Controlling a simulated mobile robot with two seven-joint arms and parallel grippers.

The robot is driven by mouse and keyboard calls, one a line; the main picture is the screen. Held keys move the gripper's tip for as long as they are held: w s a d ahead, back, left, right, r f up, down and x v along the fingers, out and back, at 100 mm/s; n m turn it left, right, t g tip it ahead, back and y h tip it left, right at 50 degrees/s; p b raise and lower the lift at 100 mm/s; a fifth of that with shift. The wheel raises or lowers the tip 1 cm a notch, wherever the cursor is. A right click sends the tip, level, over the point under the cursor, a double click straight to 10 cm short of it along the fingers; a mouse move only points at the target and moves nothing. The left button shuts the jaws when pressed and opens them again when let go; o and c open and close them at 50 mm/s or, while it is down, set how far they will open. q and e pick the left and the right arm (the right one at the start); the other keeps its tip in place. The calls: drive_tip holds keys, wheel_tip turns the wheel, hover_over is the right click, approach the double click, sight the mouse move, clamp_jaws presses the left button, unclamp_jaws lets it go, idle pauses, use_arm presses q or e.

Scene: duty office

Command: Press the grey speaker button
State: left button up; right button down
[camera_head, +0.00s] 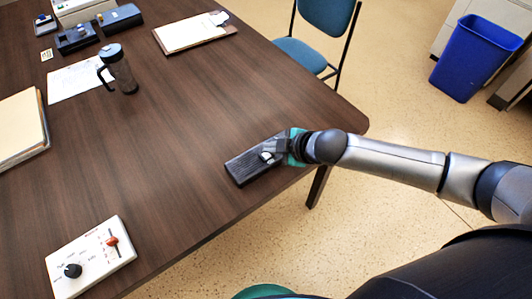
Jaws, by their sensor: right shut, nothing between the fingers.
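A dark grey speaker box (243,170) lies on the brown table near its right front edge. A small light grey button (266,157) shows on its top, close beside the fingertips. My right gripper (275,149) reaches in from the right over the right end of the box. Its fingers are shut and hold nothing. I cannot tell whether the fingertips touch the button, as the gripper hides part of that end. My left gripper is not in view.
A white control panel (91,260) with a black knob and a red lever lies at the front left. A blue chair (300,55) stands behind the table. The table's middle is clear.

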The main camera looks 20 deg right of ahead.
sight(271, 158)
idle(0.4)
drive_tip(key=shift+f, duration=0.5)
drive_tip(key=shift+f, duration=0.3)
idle(0.4)
drive_tip(key=shift+r, duration=0.1)
drive_tip(key=shift+r+p, duration=0.65)
drive_tip(key=shift+p, duration=0.1)
wheel_tip(271, 158, up, 6)
drive_tip(key=p, duration=0.7)
